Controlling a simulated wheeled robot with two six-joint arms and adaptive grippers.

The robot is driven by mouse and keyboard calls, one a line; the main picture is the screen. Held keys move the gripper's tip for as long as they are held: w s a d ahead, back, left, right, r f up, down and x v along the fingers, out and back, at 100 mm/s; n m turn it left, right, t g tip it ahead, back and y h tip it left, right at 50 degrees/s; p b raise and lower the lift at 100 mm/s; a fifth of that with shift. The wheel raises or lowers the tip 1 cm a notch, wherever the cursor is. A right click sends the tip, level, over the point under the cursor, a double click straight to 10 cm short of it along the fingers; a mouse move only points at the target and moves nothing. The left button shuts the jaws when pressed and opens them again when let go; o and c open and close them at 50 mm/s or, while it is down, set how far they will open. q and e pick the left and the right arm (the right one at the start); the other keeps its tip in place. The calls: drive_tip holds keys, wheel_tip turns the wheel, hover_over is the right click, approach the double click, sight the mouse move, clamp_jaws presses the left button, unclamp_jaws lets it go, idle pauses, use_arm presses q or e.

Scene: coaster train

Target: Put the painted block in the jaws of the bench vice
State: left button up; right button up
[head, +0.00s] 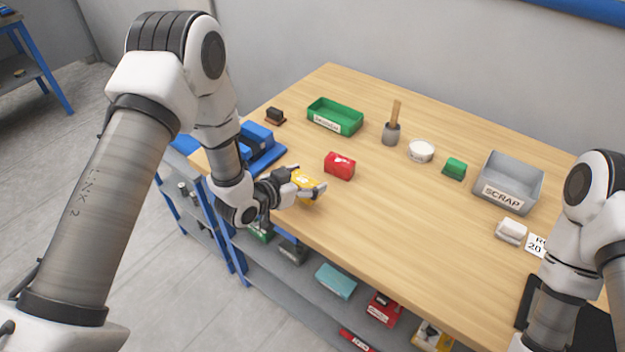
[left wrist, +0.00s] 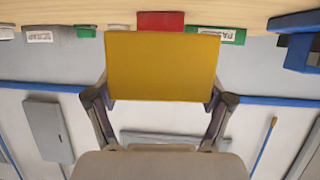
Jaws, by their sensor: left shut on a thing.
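My left gripper (head: 310,190) is shut on a yellow painted block (head: 302,178), over the left front part of the wooden table. In the left wrist view the block (left wrist: 178,68) fills the middle, with a finger (left wrist: 100,100) on each side. The gripper partly hides it in the head view. The blue bench vice (head: 257,137) stands at the table's left edge, left of the block and partly behind my left arm. It also shows at the upper right of the left wrist view (left wrist: 300,52). The vice's jaw gap is not clear. My right gripper is not in view.
A red block (head: 340,166) lies just beyond the held block. Behind are a dark brush-like item (head: 275,116), a green tray (head: 335,117), a grey pot (head: 391,135), a white tub (head: 421,151), a green block (head: 455,168) and the grey SCRAP bin (head: 508,183). The table's front middle is clear.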

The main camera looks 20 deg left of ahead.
sight(312, 186)
use_arm(q)
drive_tip(key=shift+p+x, duration=0.55)
drive_tip(key=shift+x, duration=0.45)
wheel_tip(312, 186, down, 2)
drive_tip(key=shift+d+f+p, duration=0.15)
drive_tip(key=shift+p, duration=0.4)
drive_tip(key=shift+f, duration=0.15)
drive_tip(key=shift+f+b, duration=0.3)
drive_tip(key=shift+b, duration=0.2)
drive_tip(key=o, duration=1.4)
drive_tip(key=shift+s+r, duration=0.1)
drive_tip(key=shift+r, duration=0.05)
